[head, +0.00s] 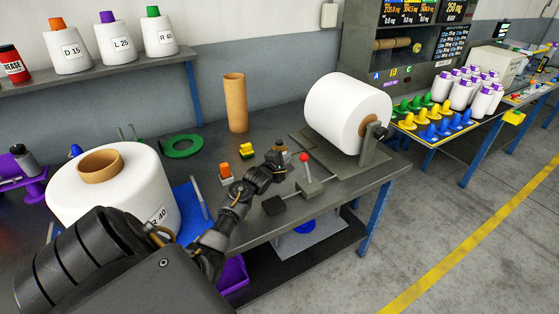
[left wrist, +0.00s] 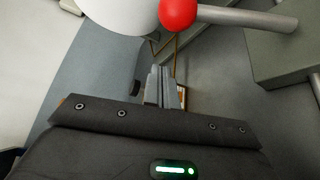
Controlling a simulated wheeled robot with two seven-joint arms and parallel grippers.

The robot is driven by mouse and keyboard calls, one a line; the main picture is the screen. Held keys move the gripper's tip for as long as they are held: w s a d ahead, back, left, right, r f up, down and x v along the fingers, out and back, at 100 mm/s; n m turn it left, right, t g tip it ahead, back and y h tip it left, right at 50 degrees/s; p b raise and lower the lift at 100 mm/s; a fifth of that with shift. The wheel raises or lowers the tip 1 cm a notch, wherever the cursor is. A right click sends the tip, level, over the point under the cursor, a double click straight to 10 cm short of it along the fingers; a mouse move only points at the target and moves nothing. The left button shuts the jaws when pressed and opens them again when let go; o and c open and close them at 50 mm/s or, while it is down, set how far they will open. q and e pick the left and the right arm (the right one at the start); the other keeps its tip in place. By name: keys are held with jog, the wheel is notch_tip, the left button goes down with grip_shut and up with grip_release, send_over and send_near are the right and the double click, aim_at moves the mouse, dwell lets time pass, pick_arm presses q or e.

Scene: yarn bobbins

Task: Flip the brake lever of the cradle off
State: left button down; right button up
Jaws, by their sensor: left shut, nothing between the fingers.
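The brake lever (head: 307,171) is a thin grey rod with a red ball (head: 304,157) on top. It rises from a small grey block beside the cradle (head: 352,168). The cradle holds a large white yarn roll (head: 345,112) lying on its side. My left gripper (head: 283,150) is shut and empty, a little left of the red ball in the head view. In the left wrist view the red ball (left wrist: 177,12) and rod (left wrist: 235,17) show beyond the shut fingers (left wrist: 165,90), with a visible gap. My right gripper is out of view.
On the bench stand a brown cardboard tube (head: 235,103), a green ring (head: 182,146) and small orange (head: 225,172) and yellow (head: 247,150) items. A large white bobbin (head: 115,190) stands at left by my arm.

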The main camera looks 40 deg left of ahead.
aim_at(307, 169)
pick_arm(q)
jog(key=d, duration=0.1)
jog(key=d+p, duration=0.1)
jog(key=w+d+r+p, duration=0.1)
jog(key=shift+d, duration=0.3)
dwell(0.3)
